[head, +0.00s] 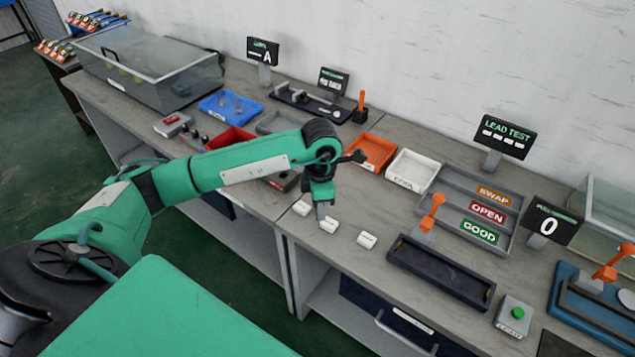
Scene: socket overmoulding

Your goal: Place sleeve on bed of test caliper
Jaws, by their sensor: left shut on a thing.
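My left gripper (323,212) points down over the front of the bench, close above small white blocks. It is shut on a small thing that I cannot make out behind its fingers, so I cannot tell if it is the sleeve. One white block (302,208) is left of the fingertips, another (328,226) is just below them, and a third (367,240) stands apart to the right. I cannot tell for certain which fixture is the test caliper; a dark fixture (310,104) with grey parts stands at the back below a small display (333,81). My right gripper is out of view.
An orange tray (371,152), a white tray (411,170) and a grey sorting tray (455,185) lie behind. A blue tray (230,106) and glass box (150,70) are at left.

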